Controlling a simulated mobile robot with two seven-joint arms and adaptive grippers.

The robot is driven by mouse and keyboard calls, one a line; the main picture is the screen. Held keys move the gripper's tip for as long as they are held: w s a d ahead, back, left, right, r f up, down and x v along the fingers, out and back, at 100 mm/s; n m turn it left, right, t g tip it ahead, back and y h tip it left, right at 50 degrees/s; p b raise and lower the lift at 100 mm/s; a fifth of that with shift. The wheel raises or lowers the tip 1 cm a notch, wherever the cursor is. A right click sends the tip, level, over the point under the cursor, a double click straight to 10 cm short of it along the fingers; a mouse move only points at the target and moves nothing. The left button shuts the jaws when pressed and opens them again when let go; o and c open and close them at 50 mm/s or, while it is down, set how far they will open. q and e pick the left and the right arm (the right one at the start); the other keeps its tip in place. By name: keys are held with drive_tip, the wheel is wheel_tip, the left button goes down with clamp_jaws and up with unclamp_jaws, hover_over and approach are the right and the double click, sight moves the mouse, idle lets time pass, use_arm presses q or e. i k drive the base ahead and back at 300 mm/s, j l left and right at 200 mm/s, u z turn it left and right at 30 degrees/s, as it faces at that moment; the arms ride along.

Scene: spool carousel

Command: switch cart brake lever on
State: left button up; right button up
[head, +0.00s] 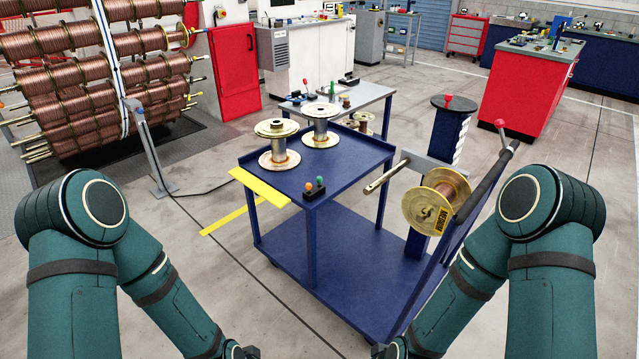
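The blue cart (345,262) stands in front of me, with an upper and a lower deck. Its push handle (487,180) is a slanted dark bar at the right. A short lever with a red knob (499,124) sticks up near the handle's upper end and may be the brake lever; its setting is unclear. My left gripper (246,352) and my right gripper (382,351) are low at the bottom edge, in front of the cart and apart from the lever. Both are small and cut off by the frame, so their opening is unclear.
A wound spool (437,200) and a blue column (447,140) are close to the handle. A copper spool rack (95,60) stands left. Open floor lies right.

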sight(499, 124)
drive_tip(key=i+j+z, duration=0.2)
drive_tip(key=i+j, duration=0.2)
drive_tip(key=i, duration=0.2)
drive_tip(key=i+j+z, duration=0.2)
drive_tip(key=i+j, duration=0.25)
drive_tip(key=i, duration=0.1)
